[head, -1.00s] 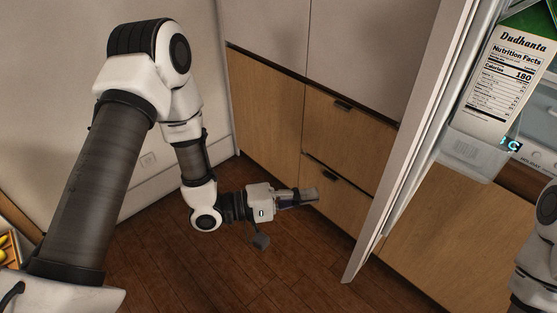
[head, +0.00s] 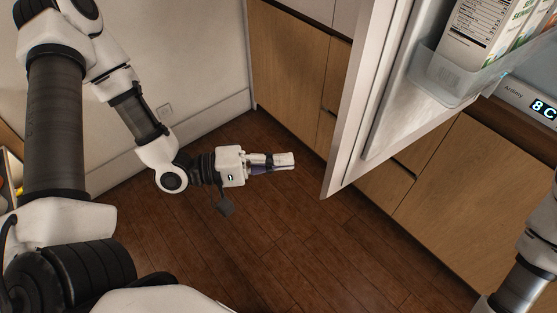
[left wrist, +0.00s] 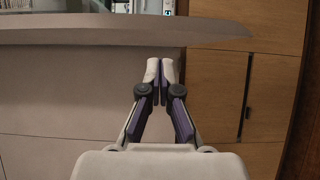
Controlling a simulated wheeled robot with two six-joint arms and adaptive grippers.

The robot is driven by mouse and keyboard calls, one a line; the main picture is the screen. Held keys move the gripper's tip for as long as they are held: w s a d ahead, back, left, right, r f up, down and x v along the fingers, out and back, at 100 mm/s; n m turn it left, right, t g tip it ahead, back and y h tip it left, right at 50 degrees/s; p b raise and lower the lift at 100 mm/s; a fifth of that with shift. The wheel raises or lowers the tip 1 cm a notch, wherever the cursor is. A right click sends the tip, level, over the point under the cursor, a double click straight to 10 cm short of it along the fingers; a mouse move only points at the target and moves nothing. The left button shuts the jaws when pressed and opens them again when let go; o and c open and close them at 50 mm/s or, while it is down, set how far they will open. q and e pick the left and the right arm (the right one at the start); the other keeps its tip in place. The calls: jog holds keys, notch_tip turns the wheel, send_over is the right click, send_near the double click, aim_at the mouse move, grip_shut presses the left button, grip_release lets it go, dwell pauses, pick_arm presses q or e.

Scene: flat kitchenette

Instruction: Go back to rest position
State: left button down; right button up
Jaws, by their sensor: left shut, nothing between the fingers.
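My left gripper (head: 284,161) is shut and empty in the head view, held over the wooden floor and pointing right toward the open fridge door. Its closed fingers also show in the left wrist view (left wrist: 160,72), tips together with nothing between them. In the head view the fingertips are apart from the fridge door (head: 345,110). My right arm shows only in part at the lower right edge; its gripper is out of the picture.
The open door's bin holds cartons (head: 481,30). Wooden cabinets (head: 465,190) stand at the right and back. The wooden floor (head: 290,230) below my left gripper is clear.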

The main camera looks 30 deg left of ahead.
pick_arm(q)
jog(key=s+d+f+m+g+y, duration=0.1)
jog(key=s+f+g+y, duration=0.25)
jog(key=f, duration=0.65)
jog(key=s+d+f+g+y, duration=0.2)
jog(key=s+f+g+y, duration=0.15)
jog(key=f, duration=0.75)
jog(key=s+a+f+m+g+y, duration=0.1)
jog(key=s+a+f+m+y, duration=0.1)
jog(key=s+a+f+y, duration=0.1)
jog(key=s+a+f+m+g+y, duration=0.1)
jog(key=s+a+f+m+y, duration=0.2)
jog(key=a, duration=0.4)
jog(key=shift+s+a+f+g+y, duration=0.3)
jog(key=shift+s+f+g+y, duration=0.1)
jog(key=shift+s+y, duration=0.55)
jog(key=shift+w+d+r, duration=0.1)
jog(key=shift+w, duration=0.05)
